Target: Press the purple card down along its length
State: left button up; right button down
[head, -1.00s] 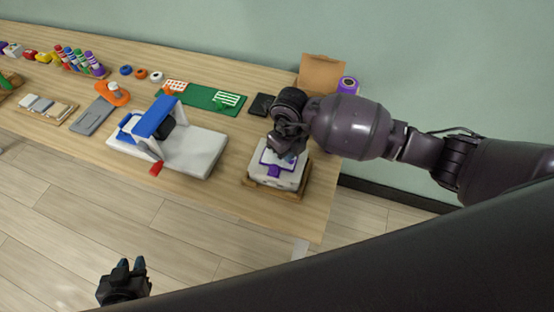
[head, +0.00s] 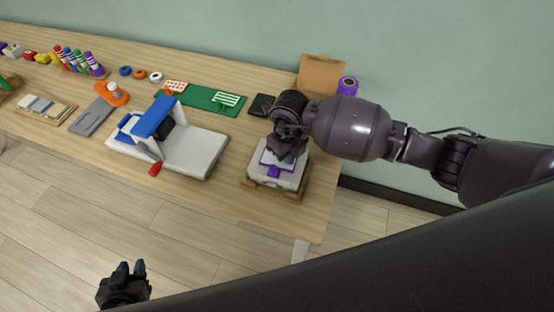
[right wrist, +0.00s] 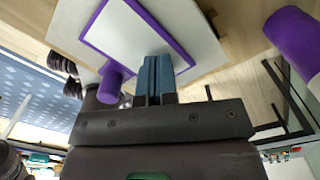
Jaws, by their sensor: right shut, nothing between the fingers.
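The purple card shows as a white panel with a purple border (head: 266,159) on top of a pale block (head: 270,181) at the table's right end. In the right wrist view the purple-edged panel (right wrist: 118,34) lies under my fingers. A purple tab (head: 274,172) sits at its near side. My right gripper (head: 291,157) is shut and empty, its fingertips over the panel. In the right wrist view the fingertips (right wrist: 156,62) overlap the panel; I cannot tell whether they touch it. My left gripper (head: 131,266) is open and empty, low in front of the table.
The block rests on a wooden board (head: 250,184). Behind are a black pad (head: 262,105), a green mat (head: 200,97), a cardboard box (head: 320,72) and a purple roll (head: 347,86).

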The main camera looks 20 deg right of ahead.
jog(key=shift+s+f, duration=0.15)
jog(key=shift+f, duration=0.1)
dwell(0.3)
jog(key=shift+r, duration=0.2)
jog(key=shift+r+p, duration=0.75)
jog(key=shift+r, duration=0.1)
jog(key=shift+r+p, duration=0.75)
jog(key=shift+r, duration=0.4)
jog(key=shift+r+p, duration=0.35)
jog(key=shift+r, duration=0.15)
